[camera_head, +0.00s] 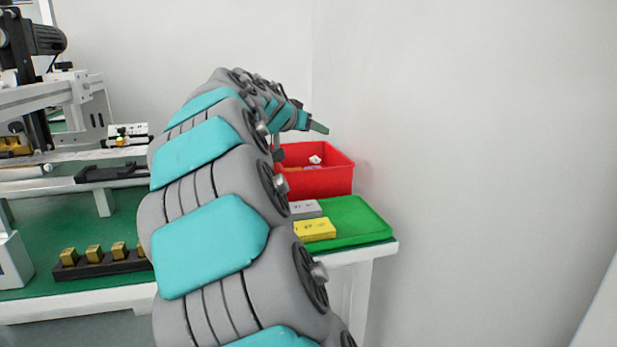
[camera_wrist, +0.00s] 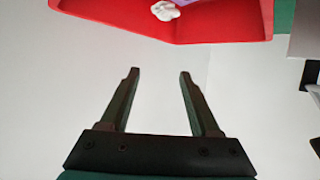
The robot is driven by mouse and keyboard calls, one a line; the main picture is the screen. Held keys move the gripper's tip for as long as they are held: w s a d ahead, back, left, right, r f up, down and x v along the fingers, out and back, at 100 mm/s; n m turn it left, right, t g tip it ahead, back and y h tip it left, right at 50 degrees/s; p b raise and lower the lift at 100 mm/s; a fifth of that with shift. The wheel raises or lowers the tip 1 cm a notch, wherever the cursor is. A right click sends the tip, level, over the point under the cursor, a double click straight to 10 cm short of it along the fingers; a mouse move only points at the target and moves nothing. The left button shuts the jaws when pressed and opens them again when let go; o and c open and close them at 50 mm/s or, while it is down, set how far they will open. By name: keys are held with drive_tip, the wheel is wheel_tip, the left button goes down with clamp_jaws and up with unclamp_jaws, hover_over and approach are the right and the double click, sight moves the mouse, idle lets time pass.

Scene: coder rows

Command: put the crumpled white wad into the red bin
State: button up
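The red bin (camera_head: 325,181) stands at the back right of the table, against the wall. The crumpled white wad (camera_head: 315,160) shows inside the bin, near its far side. In the wrist view the white wad (camera_wrist: 165,10) lies inside the red bin (camera_wrist: 215,27), beside something purple. My gripper (camera_wrist: 158,75) is open, with nothing between its two fingers. In the head view my gripper (camera_head: 317,127) is above the bin, apart from it, and partly hidden by my arm.
A green tray (camera_head: 365,225) in front of the bin holds a yellow box (camera_head: 315,229) and a grey box (camera_head: 305,209). A dark rack with several brass blocks (camera_head: 94,253) sits at the table's front left. Machinery (camera_head: 60,100) stands at the left. A wall rises close behind the bin.

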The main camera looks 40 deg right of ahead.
drive_tip(key=shift+o, duration=1.3)
drive_tip(key=v, duration=0.7)
drive_tip(key=shift+a+r+b, duration=0.15)
drive_tip(key=shift+a+b, duration=0.2)
drive_tip(key=shift+b, duration=0.1)
drive_tip(key=shift+s, duration=0.15)
